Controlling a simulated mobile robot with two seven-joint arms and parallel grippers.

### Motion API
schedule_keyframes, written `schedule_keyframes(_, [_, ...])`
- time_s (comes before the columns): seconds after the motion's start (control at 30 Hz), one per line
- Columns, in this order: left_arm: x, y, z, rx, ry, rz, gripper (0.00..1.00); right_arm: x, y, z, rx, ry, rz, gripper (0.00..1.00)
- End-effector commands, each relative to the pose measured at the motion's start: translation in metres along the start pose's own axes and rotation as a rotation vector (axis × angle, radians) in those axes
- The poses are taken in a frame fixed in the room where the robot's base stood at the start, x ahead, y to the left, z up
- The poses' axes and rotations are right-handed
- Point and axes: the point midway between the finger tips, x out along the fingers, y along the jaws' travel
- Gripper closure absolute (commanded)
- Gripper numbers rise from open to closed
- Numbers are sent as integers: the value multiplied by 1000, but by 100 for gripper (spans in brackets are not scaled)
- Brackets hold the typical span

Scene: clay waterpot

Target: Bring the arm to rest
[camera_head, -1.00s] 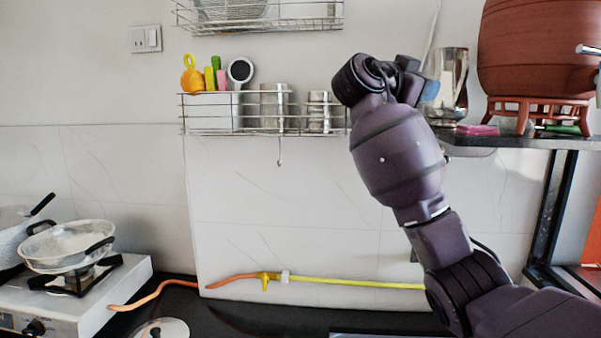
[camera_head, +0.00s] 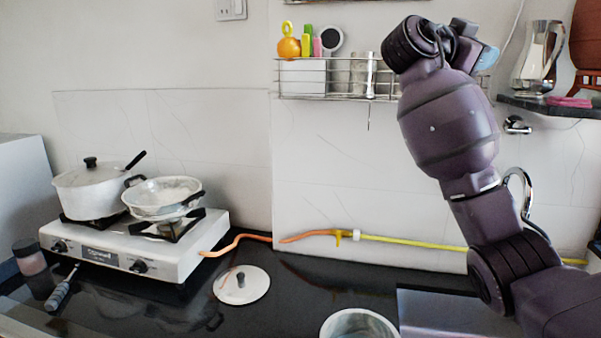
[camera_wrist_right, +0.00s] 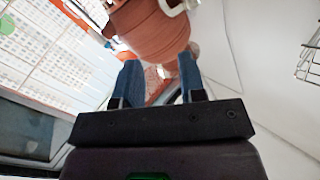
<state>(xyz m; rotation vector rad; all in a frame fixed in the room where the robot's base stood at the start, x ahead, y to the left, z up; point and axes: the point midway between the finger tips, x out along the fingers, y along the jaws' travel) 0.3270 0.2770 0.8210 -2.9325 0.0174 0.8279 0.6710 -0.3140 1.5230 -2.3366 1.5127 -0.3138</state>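My right arm rises at the right of the head view, bent upward. Its gripper (camera_head: 484,56) is up by the wall, between the wire rack and the dark shelf, and is partly hidden behind the wrist. In the right wrist view the gripper (camera_wrist_right: 160,82) has its two blue fingers spread wide with nothing held between them. The reddish clay pot (camera_wrist_right: 150,28) lies beyond the fingertips there, apart from them as far as I can tell. The pot (camera_head: 586,42) is cut off at the right edge of the head view. My left gripper is not in view.
A metal pitcher (camera_head: 538,58) and a pink block (camera_head: 570,102) are on the dark shelf (camera_head: 550,108). The wire rack (camera_head: 335,93) is left of my arm. A stove (camera_head: 130,246) with two pans, a lid (camera_head: 241,285) and a bowl (camera_head: 358,322) are lower left.

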Motion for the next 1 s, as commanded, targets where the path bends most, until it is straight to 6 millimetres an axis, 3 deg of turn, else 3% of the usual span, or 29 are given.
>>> schedule_keyframes(0.1, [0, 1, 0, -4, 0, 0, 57, 0, -3, -2, -59, 16, -20, 63])
schedule_keyframes(0.27, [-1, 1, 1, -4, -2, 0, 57, -6, -30, -12, -198, 72, -196, 63])
schedule_keyframes(0.47, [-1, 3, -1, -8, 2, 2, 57, -31, -62, -26, -301, 159, -442, 63])
schedule_keyframes(0.57, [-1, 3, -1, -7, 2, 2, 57, -44, -72, -18, -354, 201, -563, 63])
schedule_keyframes(0.77, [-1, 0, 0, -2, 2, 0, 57, -64, -78, 39, -466, 263, -802, 63])
schedule_keyframes(1.0, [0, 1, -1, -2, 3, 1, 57, -80, -49, 139, -554, 275, -1035, 63])
